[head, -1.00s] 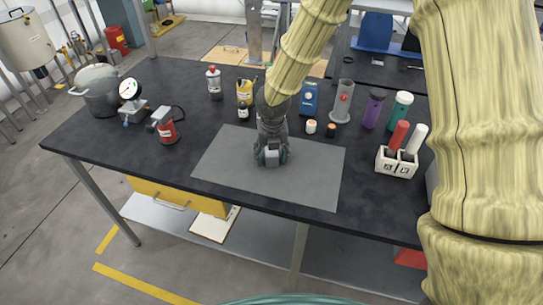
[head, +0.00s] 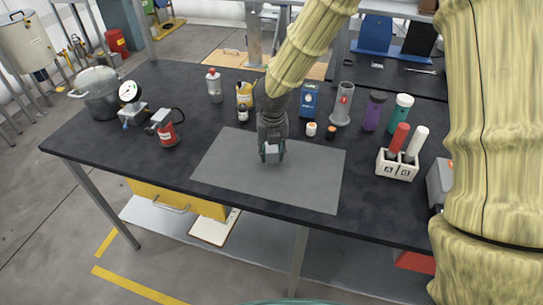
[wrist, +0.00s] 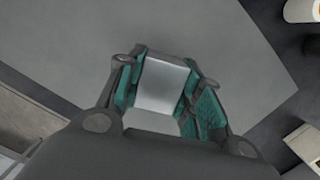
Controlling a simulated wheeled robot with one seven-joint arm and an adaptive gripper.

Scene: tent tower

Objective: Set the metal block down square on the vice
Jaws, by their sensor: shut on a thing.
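My gripper (head: 270,157) is shut on the metal block (head: 271,153), a small pale grey block, over the grey mat (head: 315,180) in the middle of the bench. In the wrist view the block (wrist: 162,84) sits between the teal finger pads of my gripper (wrist: 164,82), with its flat faces showing. Whether the block clears the mat or touches it is hard to tell. I cannot identify the vice for certain. A grey object (head: 436,184) at the right of the bench is partly hidden behind my arm and may be it.
A white holder (head: 397,170) with red and white pieces stands right of the mat. Bottles, a clear cylinder (head: 343,105) and small jars line the back. A red device (head: 165,128), a dial gauge (head: 130,92) and a pot (head: 98,92) are left. The mat is otherwise clear.

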